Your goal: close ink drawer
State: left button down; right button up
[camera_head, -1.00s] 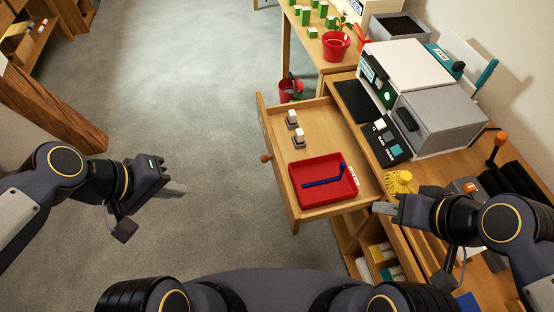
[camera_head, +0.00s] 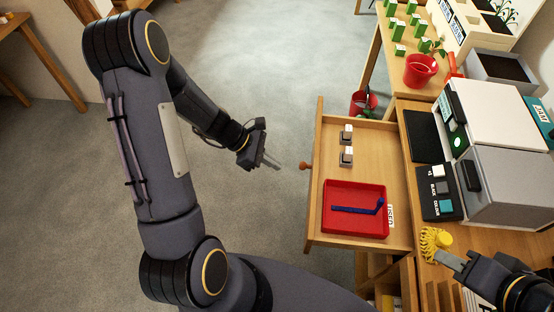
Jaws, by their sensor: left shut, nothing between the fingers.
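The ink drawer (camera_head: 366,157) stands pulled out from the desk on the right. Its wooden front (camera_head: 315,150) faces left and has a round orange-brown knob (camera_head: 305,165). In the drawer are two small ink bottles (camera_head: 346,145) and a red tray (camera_head: 340,222) with a blue tool (camera_head: 358,208) lying in it. My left gripper (camera_head: 277,166) is shut and empty, to the left of the knob and apart from it. My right gripper (camera_head: 444,259) is over the desk at the lower right, by a yellow brush; its fingers show too little to tell whether they are open.
A printer-like machine (camera_head: 500,115) stands on the desk behind the drawer. A red pot (camera_head: 420,71) and several green-and-white boxes stand on the far table. A red bucket (camera_head: 362,103) is on the floor beyond the drawer. The floor left of the drawer is clear.

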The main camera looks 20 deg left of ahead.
pick_arm(q)
jog(key=w+d+f, duration=0.2)
jog(key=d+f, duration=0.2)
jog(key=d, duration=0.4)
jog(key=shift+w+d+f, duration=0.2)
jog(key=shift+f, duration=0.15)
jog(key=shift+d, duration=0.15)
jog(key=w+d, duration=0.3)
jog(key=d, duration=0.9)
jog(key=w+d, duration=0.4)
jog(key=d, duration=0.9)
jog(key=shift+w+d+p, duration=0.2)
jog(key=shift+p, duration=0.25)
jog(key=shift+d+r, duration=0.1)
jog(key=shift+r, duration=0.05)
